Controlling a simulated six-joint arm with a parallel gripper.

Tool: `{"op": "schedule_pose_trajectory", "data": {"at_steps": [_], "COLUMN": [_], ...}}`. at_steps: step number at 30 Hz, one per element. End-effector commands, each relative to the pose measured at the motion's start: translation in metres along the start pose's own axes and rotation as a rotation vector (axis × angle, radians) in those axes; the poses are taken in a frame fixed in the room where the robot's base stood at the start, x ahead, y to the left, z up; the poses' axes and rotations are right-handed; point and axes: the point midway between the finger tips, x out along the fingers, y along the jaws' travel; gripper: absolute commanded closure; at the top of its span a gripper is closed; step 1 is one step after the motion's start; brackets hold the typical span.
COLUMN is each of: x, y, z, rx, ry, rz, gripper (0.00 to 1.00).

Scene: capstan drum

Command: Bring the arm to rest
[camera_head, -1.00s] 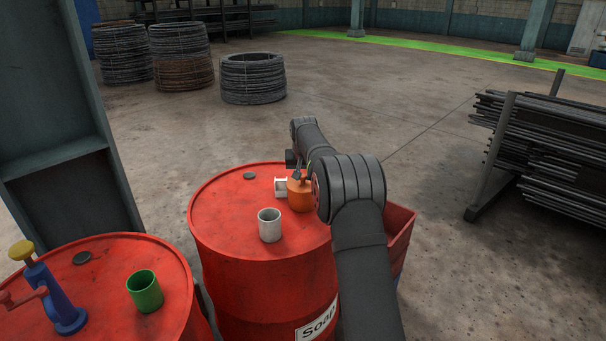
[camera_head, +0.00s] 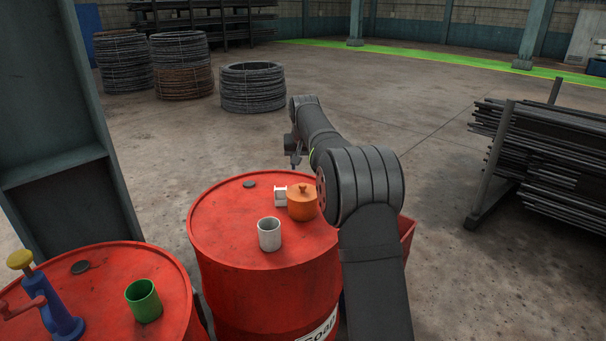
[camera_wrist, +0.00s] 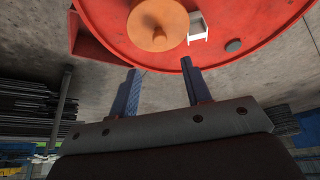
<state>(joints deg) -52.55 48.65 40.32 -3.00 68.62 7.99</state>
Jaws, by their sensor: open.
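My gripper (camera_wrist: 160,85) is open and empty in the wrist view, its two fingers apart with nothing between them. In the head view my gripper (camera_head: 294,160) is small and partly hidden, above the far edge of the right red drum (camera_head: 225,245). An orange lidded pot (camera_head: 302,205) stands on that drum, apart from the fingers; it also shows in the wrist view (camera_wrist: 150,35). A small white box-like piece (camera_head: 280,196) is beside the pot. A white cup (camera_head: 269,235) stands upright nearer the camera.
A second red drum (camera_head: 100,325) at lower left bears a green cup (camera_head: 144,301) and a blue pump (camera_head: 60,318) with a red handle. A red bin (camera_head: 407,235) is behind my arm. Wire coils (camera_head: 252,88) and a bar rack (camera_head: 550,160) stand on the otherwise open floor.

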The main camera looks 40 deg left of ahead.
Motion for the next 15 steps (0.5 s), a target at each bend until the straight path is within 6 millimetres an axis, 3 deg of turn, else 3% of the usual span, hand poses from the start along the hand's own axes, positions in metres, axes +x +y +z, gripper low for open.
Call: {"op": "schedule_pose_trajectory", "data": {"at_steps": [5,15], "x": [-0.017,-0.019], "y": [0.0,0.0], "z": [0.0,0.0], "rx": [0.0,0.0], "ry": [0.0,-0.001], "rz": [0.0,0.0], "gripper": [0.56,0.56]}}
